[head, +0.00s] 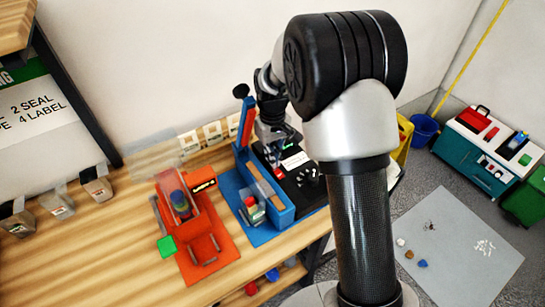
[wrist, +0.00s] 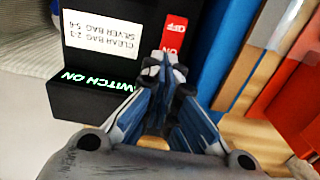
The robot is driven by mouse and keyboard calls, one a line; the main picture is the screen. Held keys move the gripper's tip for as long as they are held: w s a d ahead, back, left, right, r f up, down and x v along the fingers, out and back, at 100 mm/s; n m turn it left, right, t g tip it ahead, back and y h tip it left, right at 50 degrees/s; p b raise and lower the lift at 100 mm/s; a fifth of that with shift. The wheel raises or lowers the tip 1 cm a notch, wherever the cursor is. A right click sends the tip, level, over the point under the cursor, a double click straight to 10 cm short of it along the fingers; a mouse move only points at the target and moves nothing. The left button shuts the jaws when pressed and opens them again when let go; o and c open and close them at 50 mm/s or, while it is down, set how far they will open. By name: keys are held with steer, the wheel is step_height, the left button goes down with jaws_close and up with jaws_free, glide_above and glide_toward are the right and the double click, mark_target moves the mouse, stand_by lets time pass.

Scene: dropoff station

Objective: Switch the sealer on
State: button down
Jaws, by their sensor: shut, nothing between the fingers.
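The sealer is a blue machine (head: 285,212) with a black control box (head: 309,192) at its right, on the wooden bench. In the wrist view, the black control box (wrist: 85,101) carries a red switch (wrist: 175,32) marked OFF at its far end and ON at its near end. Green lettering (wrist: 95,84) on the box reads "WITCH ON", its start cut off or hidden. My gripper (wrist: 163,66) is shut and empty, its fingertips at the ON end of the switch. I cannot tell whether they touch it. In the head view, my gripper (head: 272,150) is over the box, partly behind my arm.
A white settings label (wrist: 103,34) lies beside the switch. An orange-red machine (head: 200,235) stands left of the sealer. Several small bins (head: 60,203) line the bench's left. A blue bucket (head: 423,130) and teal cabinet (head: 480,160) stand at the right.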

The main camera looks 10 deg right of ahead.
steer(key=shift+p, duration=0.7)
steer(key=shift+w+f+g+p, duration=0.1)
steer(key=shift+f+g+p, duration=0.1)
steer(key=shift+g+p, duration=0.25)
steer(key=shift+f, duration=0.15)
steer(key=shift+r+p, duration=0.45)
steer(key=shift+r, duration=0.4)
